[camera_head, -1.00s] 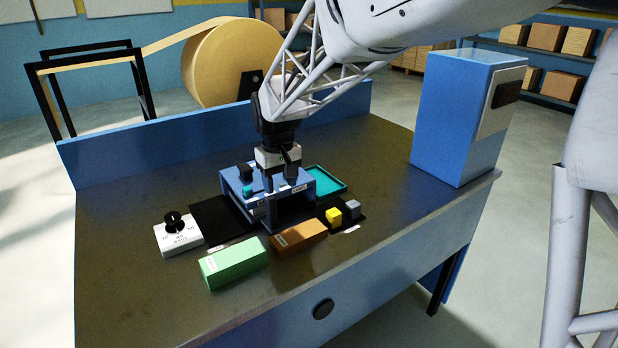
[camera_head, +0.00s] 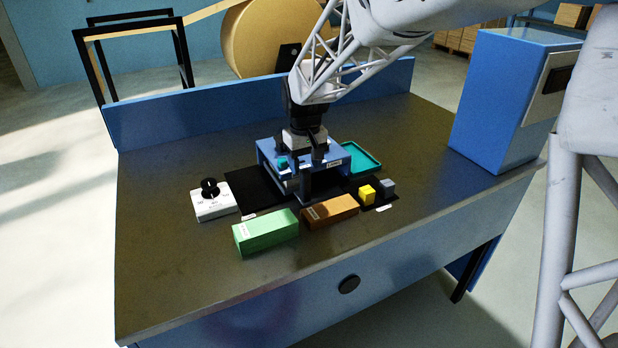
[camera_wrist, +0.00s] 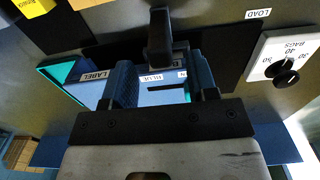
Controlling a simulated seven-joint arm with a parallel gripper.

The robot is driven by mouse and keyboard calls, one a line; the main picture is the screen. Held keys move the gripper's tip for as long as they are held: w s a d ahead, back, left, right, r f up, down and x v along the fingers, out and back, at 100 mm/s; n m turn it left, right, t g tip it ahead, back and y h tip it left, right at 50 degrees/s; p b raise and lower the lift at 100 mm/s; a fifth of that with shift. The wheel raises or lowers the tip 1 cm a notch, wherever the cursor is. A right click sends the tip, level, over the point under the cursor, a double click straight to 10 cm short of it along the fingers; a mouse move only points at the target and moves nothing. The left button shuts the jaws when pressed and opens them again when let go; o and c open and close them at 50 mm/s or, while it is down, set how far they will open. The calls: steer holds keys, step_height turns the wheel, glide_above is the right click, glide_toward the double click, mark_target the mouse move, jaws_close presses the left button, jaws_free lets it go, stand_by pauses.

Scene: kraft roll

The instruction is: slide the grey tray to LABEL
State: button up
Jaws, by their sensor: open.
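A blue fixture (camera_head: 330,154) stands on the bench. In the wrist view its top (camera_wrist: 148,97) carries several white tags, one reading LABEL (camera_wrist: 92,76) toward its left end. My gripper (camera_head: 306,163) is over the fixture, its fingers pointing down; in the wrist view it (camera_wrist: 162,80) is open, with fingers apart. A black upright handle (camera_wrist: 160,38) shows just beyond the gap between them; I cannot tell whether they touch it. I cannot make out a clearly grey tray; my gripper and the fixture hide part of this area. A teal-lined tray (camera_head: 362,160) lies beside the fixture.
A black mat (camera_head: 256,192) lies left of the fixture, near a white dial box (camera_head: 213,203). Green (camera_head: 265,232) and brown (camera_head: 331,211) blocks lie in front, with small yellow (camera_head: 367,193) and grey (camera_head: 388,186) cubes at right. A tall blue box (camera_head: 500,110) stands farther right.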

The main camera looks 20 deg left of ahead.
mark_target(306, 180)
steer(key=shift+f, duration=2.8)
steer(key=shift+c, duration=0.4)
jaws_close()
